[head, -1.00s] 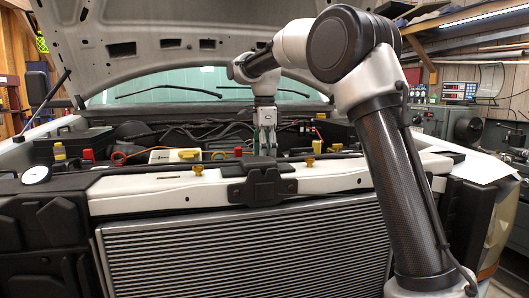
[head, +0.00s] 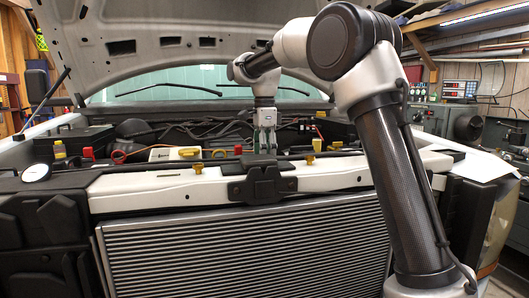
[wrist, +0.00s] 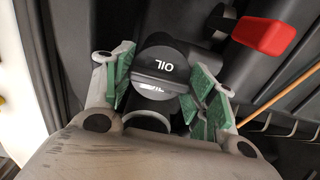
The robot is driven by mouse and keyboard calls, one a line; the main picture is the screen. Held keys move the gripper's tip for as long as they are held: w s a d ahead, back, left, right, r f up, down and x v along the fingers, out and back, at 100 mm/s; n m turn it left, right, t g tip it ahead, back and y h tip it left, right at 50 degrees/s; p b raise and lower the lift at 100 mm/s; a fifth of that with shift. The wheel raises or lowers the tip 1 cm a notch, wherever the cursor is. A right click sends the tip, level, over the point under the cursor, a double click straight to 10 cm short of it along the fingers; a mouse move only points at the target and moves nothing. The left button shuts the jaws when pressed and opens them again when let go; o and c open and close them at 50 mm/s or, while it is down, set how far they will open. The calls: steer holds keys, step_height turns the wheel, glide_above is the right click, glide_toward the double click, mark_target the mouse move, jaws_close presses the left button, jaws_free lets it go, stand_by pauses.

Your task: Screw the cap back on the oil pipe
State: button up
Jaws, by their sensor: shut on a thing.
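The black oil cap (wrist: 166,66), marked "OIL" in white, sits between the green-padded fingers of my gripper (wrist: 162,84) in the wrist view. My gripper is shut on the cap. A round grey rim (wrist: 148,121) shows just below the cap, partly hidden by my gripper's body; I cannot tell for sure whether it is the oil pipe. In the head view, my gripper (head: 265,148) points down into the engine bay behind the front crossbar. The cap and the pipe are hidden there, so I cannot tell how the cap is seated.
A red handle (wrist: 265,36) lies close to the right of the fingers in the wrist view. The white crossbar (head: 140,190) and black latch (head: 262,185) stand in front of my gripper. The open hood (head: 180,25) hangs above. Yellow caps (head: 188,152) and hoses crowd the bay.

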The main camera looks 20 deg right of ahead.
steer(key=o, duration=1.1)
steer(key=shift+c, duration=0.2)
step_height(320, 180, up, 11)
steer(key=shift+c, duration=1.4)
step_height(320, 180, down, 11)
steer(key=shift+f, duration=0.1)
